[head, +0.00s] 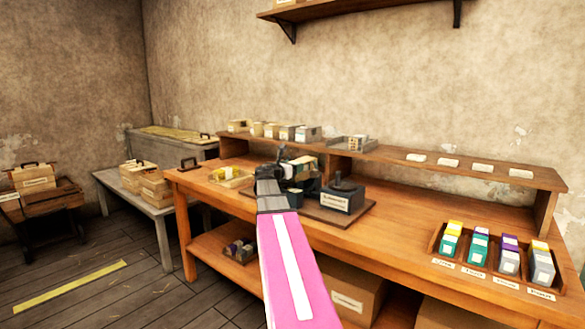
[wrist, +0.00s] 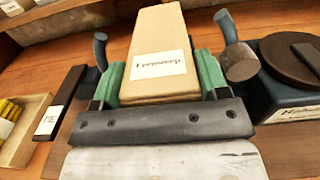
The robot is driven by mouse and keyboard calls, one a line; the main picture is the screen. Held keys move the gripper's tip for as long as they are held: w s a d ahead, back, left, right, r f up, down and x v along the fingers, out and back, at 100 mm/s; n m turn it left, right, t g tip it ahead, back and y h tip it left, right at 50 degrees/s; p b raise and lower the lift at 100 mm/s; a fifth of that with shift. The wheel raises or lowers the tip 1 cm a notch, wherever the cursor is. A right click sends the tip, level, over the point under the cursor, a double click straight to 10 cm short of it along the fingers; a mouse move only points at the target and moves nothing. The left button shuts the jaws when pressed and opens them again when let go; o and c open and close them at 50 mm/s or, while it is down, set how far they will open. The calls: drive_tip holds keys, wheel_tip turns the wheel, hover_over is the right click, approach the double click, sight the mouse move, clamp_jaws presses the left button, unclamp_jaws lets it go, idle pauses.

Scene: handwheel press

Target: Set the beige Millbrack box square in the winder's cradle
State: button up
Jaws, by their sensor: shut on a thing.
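My gripper (wrist: 160,75) is shut on a beige box (wrist: 160,30), with green pieces close against both of its sides. The box carries a white label whose writing I cannot read for sure. Blue-grey upright horns (wrist: 225,25) and a round crank knob (wrist: 241,62) stand around the box and look like parts of the winder. In the head view the winder (head: 302,180) is partly hidden by my gripper (head: 284,165) on the bench. I cannot tell whether the box touches the cradle; its underside is hidden.
A dark labelled block with a round top (head: 343,195) stands close on the right, on a dark board. A tray with yellow pieces (head: 231,177) is at left. Several small boxes (head: 272,130) line the raised shelf. Compartment trays (head: 492,262) sit at right; bench between is clear.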

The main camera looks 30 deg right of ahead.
drive_tip(key=o, duration=1)
drive_tip(key=shift+s+f, duration=0.15)
drive_tip(key=shift+f, duration=0.25)
drive_tip(key=shift+o, duration=0.2)
drive_tip(key=shift+s+a+f, duration=0.1)
drive_tip(key=shift+s+a, duration=0.25)
drive_tip(key=shift+a, duration=0.2)
drive_tip(key=v, duration=0.6)
drive_tip(key=r+v, duration=0.1)
drive_tip(key=v, duration=0.2)
drive_tip(key=shift+w+a, duration=0.1)
drive_tip(key=shift+a, duration=0.2)
drive_tip(key=shift+r, duration=0.1)
wheel_tip(320, 180, up, 5)
drive_tip(key=shift+r, duration=0.15)
